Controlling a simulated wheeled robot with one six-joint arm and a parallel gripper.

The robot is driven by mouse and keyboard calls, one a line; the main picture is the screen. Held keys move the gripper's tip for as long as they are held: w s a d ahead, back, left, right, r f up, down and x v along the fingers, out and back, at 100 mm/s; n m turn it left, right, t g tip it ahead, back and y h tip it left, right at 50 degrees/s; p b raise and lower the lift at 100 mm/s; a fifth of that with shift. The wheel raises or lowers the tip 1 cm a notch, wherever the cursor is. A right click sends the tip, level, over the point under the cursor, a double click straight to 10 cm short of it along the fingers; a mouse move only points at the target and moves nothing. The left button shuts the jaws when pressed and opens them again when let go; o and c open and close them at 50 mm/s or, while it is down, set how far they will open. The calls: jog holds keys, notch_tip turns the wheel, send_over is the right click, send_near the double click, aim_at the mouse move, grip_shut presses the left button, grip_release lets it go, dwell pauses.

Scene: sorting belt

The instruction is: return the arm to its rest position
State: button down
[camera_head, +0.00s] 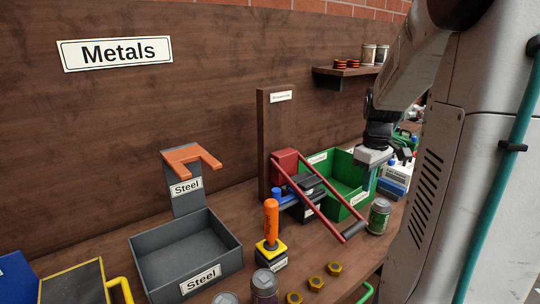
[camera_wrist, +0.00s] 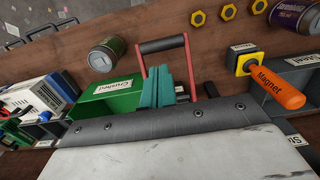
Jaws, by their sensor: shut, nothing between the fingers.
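My gripper shows in the wrist view as two teal fingers (camera_wrist: 163,88) pressed together, with nothing between them. In the head view my gripper (camera_head: 376,158) hangs at the end of my arm, near the right end of the green bin (camera_head: 349,205). The fingertips are hard to make out there. In the wrist view the green bin (camera_wrist: 105,104) and the red-armed lever with a dark handle (camera_wrist: 163,45) lie below and beyond the fingers. I cannot tell the exact height above them.
A grey Steel bin (camera_head: 190,252) and an orange-handled magnet (camera_head: 271,222) stand on the bench. The red lever (camera_head: 325,208) leans out beside a can (camera_head: 379,216). Several brass nuts (camera_head: 315,282) lie in front. A wooden post (camera_head: 277,140) and shelf (camera_head: 345,72) stand behind.

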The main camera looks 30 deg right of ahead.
jog(key=s+a+r, duration=0.2)
jog(key=s+a, duration=0.1)
jog(key=a, duration=0.7)
jog(key=s+a+r+t, duration=0.1)
jog(key=s+a, duration=0.3)
jog(key=a, duration=0.6)
jog(key=s+a+r+m, duration=0.1)
jog(key=s+a+r, duration=0.1)
jog(key=a, duration=0.8)
jog(key=shift+s+a+r, duration=0.25)
jog(key=shift+s+r, duration=0.1)
jog(key=shift+s, duration=0.55)
